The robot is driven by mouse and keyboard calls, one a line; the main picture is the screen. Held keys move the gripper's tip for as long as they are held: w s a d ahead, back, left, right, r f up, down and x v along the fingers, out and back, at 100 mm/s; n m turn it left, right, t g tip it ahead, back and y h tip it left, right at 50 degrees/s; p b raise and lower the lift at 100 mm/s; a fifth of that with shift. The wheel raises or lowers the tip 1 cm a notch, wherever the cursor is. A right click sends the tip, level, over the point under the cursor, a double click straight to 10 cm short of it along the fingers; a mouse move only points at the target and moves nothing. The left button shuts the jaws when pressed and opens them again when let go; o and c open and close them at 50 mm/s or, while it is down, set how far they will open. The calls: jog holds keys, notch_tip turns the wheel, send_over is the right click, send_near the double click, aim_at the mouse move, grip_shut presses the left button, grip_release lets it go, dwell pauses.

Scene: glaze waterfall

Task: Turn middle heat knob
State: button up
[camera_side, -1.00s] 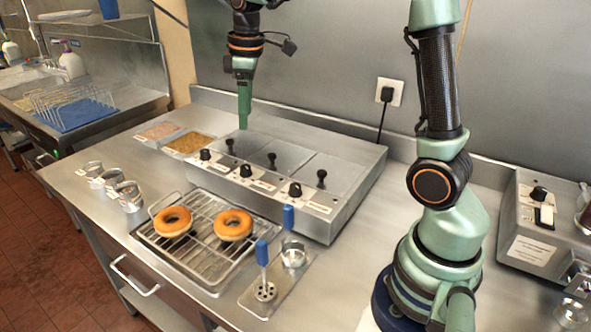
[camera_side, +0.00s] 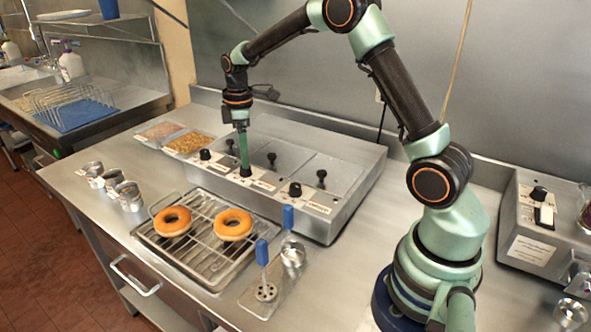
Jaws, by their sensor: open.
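The warmer (camera_side: 340,215) is a steel box with three lidded wells and three black heat knobs along its sloped front. The middle heat knob (camera_side: 246,171) is mostly hidden behind the tips of my gripper. My gripper (camera_side: 245,172) points straight down, its green fingers at that knob. The fingers are open, but the gap between them does not show from this side. I cannot tell whether they touch the knob. The left heat knob (camera_side: 205,155) and the right heat knob (camera_side: 295,189) stand clear on either side.
Black lid handles (camera_side: 272,157) rise close behind the knobs. A wire rack (camera_side: 205,247) with two doughnuts (camera_side: 233,225) stands in front of the warmer. Blue-handled tools (camera_side: 263,254) stand at the front right. Metal cups (camera_side: 128,195) stand at the left.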

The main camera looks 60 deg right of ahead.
jog(key=shift+f, duration=1.9)
grip_shut()
